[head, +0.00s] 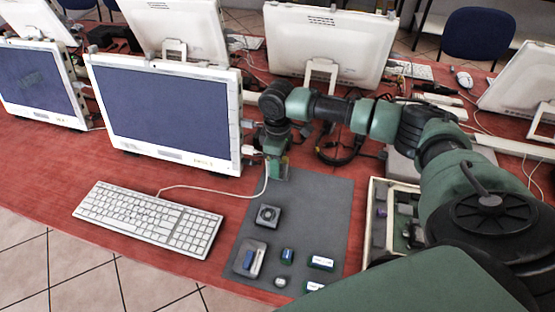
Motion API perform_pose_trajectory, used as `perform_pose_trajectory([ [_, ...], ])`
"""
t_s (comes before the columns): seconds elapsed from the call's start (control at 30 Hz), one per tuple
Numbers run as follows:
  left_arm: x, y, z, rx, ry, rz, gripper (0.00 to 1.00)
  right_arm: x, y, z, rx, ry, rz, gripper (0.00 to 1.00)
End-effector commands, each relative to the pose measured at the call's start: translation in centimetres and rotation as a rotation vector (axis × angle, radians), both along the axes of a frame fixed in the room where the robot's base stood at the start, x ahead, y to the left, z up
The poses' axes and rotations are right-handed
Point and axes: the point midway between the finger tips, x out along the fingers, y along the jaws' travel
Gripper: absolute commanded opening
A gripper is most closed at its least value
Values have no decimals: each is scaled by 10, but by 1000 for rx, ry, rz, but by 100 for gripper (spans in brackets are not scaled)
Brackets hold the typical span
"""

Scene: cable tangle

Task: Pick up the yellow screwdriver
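I cannot make out a yellow screwdriver anywhere in the head view. My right arm reaches in from the right and bends down at its far end. My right gripper (277,170) points down over the far left part of the grey mat (325,205), close to the right side of the large monitor. Its fingers are small and partly merged with a pale cable, so I cannot tell whether they are open or hold anything. My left gripper is not in view.
On the mat lie a square black fan (268,215), a small grey tray (241,262) and several small blue or white parts. A white keyboard (150,217) and monitor (165,115) stand left. A parts box (377,185) is right, partly behind my arm. Black cables (335,155) lie behind the mat.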

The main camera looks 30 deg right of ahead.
Motion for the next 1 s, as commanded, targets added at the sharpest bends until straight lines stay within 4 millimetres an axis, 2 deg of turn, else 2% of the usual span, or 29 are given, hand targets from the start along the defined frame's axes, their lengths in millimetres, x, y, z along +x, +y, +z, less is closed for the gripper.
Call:
perform_pose_trajectory([
  [0.13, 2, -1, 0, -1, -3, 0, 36, 0, 0, 0, 0, 0, 0, 40],
  [0.17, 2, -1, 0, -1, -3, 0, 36, 0, 0, 0, 0, 0, 0, 37],
  [0.3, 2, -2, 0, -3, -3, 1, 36, 0, 0, 0, 0, 0, 0, 0],
  [0.73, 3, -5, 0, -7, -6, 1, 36, 0, 0, 4, 0, -1, -1, 0],
  [0.87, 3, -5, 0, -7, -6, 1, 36, 1, 0, 15, 1, -2, -2, 0],
  [1.0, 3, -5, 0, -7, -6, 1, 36, 2, 0, 39, 0, -5, -1, 0],
])
